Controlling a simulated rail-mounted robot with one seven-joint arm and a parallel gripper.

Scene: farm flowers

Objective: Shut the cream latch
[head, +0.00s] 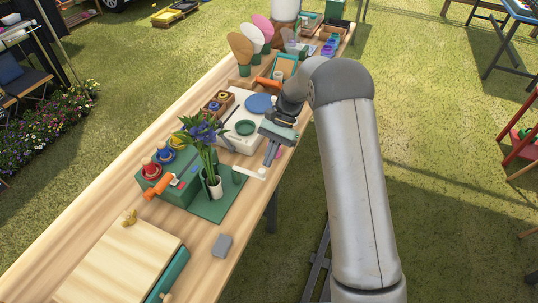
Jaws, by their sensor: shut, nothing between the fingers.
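A small cream bar (248,171), which looks like the cream latch, reaches right from a small green post (238,175) near the table's right edge. Its right end is a rounded knob. I cannot tell from this view whether the latch is open or shut. My gripper (268,163) points down just above and beyond the knob end of the bar, with its fingers together and empty. I cannot tell whether the fingertips touch the bar.
A green box (180,193) with knobs and an orange handle is farther left. A white panel (226,139) lies behind. A grey block (222,245) sits in front.

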